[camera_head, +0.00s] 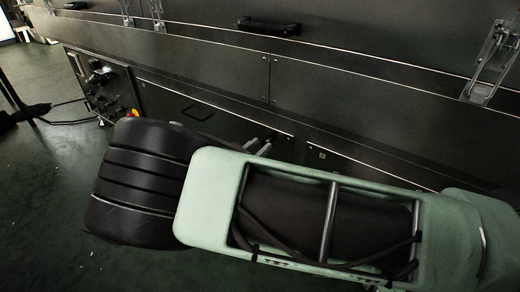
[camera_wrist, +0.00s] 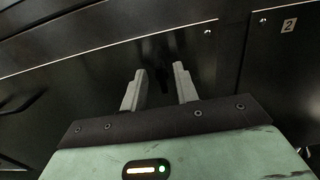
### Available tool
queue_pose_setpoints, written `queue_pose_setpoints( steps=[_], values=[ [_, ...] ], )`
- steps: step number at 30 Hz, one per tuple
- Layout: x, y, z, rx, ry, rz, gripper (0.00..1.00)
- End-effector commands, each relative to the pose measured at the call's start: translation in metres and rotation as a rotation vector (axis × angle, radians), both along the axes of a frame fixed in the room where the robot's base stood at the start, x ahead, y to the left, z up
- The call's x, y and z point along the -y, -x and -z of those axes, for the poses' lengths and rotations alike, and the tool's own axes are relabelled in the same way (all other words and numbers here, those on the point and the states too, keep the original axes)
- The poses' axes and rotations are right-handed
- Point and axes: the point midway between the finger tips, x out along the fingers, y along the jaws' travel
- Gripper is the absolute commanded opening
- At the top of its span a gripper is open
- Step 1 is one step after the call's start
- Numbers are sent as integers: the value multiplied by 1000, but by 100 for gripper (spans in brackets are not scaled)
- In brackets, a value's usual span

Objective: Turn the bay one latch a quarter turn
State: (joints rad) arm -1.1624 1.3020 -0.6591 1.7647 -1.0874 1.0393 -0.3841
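My gripper (camera_wrist: 159,84) is open in the wrist view, its two grey fingers apart and pointing at a dark lower panel (camera_wrist: 90,92) of the dryer. A dark, narrow shape (camera_wrist: 163,75) shows between the fingers; it may be the latch, but it is too dark to make out its form or turn. I cannot tell whether the fingers touch it. In the head view my gripper (camera_head: 258,147) shows only as small grey tips beyond my arm, in front of the lower panel (camera_head: 165,100). My arm hides the rest there.
The neighbouring panel to the right bears a label "2" (camera_wrist: 288,26). A control box (camera_head: 100,85) with cables and a red-yellow knob (camera_head: 133,113) stands at the left. Metal toggle clamps (camera_head: 493,60) and a black handle (camera_head: 268,26) sit above. Floor at left is open.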

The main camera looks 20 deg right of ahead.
Motion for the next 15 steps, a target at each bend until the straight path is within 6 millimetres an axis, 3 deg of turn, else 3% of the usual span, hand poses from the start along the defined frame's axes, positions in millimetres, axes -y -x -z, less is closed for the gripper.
queue_pose_setpoints(
  steps=[12, 13, 15],
  values=[
    [8, -6, 0, 0, 0, 0, 30],
    [8, -6, 0, 0, 0, 0, 27],
    [8, -6, 0, 0, 0, 0, 8]
  ],
)
